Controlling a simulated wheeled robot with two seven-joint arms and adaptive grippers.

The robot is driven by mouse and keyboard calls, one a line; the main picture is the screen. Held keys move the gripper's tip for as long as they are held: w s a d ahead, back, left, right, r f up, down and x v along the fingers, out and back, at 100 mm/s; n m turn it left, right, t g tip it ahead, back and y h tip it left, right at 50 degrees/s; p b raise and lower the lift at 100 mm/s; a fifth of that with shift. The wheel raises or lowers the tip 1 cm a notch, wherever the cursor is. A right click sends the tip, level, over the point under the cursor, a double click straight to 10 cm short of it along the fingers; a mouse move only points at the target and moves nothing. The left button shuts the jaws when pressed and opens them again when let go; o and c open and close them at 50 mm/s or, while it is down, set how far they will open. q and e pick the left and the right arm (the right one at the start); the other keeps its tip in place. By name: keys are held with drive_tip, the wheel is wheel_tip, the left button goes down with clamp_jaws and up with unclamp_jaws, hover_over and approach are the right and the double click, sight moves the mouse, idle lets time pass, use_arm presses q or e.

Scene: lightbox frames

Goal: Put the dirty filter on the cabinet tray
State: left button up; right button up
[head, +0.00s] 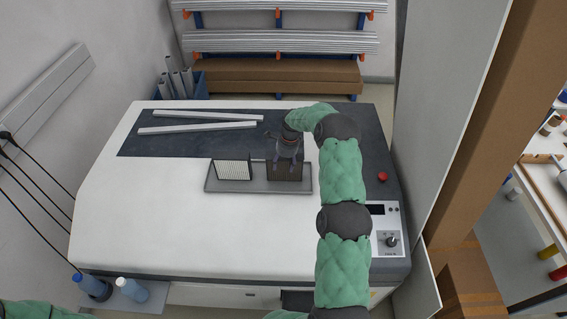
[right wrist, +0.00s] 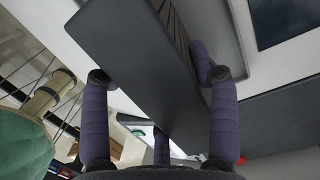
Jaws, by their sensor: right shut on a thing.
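The dirty filter (head: 284,173), a brown-faced panel with a dark frame, is upright over the right part of the grey cabinet tray (head: 258,187). My right gripper (head: 287,152) is shut on it from above. In the right wrist view the filter's dark frame (right wrist: 140,65) runs between the purple fingers of my right gripper (right wrist: 155,85). I cannot tell whether its lower edge touches the tray. A clean white filter (head: 234,169) stands upright at the tray's left end. My left gripper is out of view.
The tray lies on the white machine top (head: 150,205). Two pale strips (head: 200,127) lie on the dark panel behind it. A control box (head: 386,230) and red button (head: 382,177) are at the right. A tall pale panel (head: 440,110) stands beyond my right arm.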

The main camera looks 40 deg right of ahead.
drive_tip(key=o, duration=1.4)
drive_tip(key=shift+f, duration=0.1)
drive_tip(key=shift+r, duration=0.25)
drive_tip(key=r+b, duration=0.1)
drive_tip(key=r, duration=0.3)
drive_tip(key=d+r, duration=0.1)
drive_tip(key=r, duration=0.3)
drive_tip(key=s+r+b, duration=0.1)
drive_tip(key=r, duration=0.2)
drive_tip(key=shift+d+r+b, duration=0.2)
drive_tip(key=shift+r+b, duration=0.1)
drive_tip(key=shift+r, duration=0.1)
